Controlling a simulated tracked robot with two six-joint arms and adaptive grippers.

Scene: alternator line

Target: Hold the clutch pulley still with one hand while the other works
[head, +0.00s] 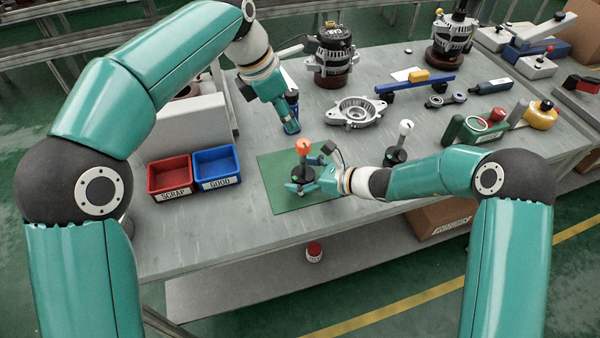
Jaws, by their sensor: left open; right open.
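A dark round part, which looks like the clutch pulley (302,172), stands on the green mat (267,178) with an orange-topped tool (303,147) upright on it. My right gripper (306,177) is open, with its fingers around or beside the dark part; contact cannot be made out. My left gripper (291,122) is open and points down above the table, behind the mat and apart from the dark part. Its fingers partly overlap each other in the head view.
Red (169,176) and blue (217,168) bins stand at left. A white-knobbed tool (405,129) stands right of the mat. A metal housing (354,112) and an alternator (334,55) lie behind. Bare table lies between the bins and mat.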

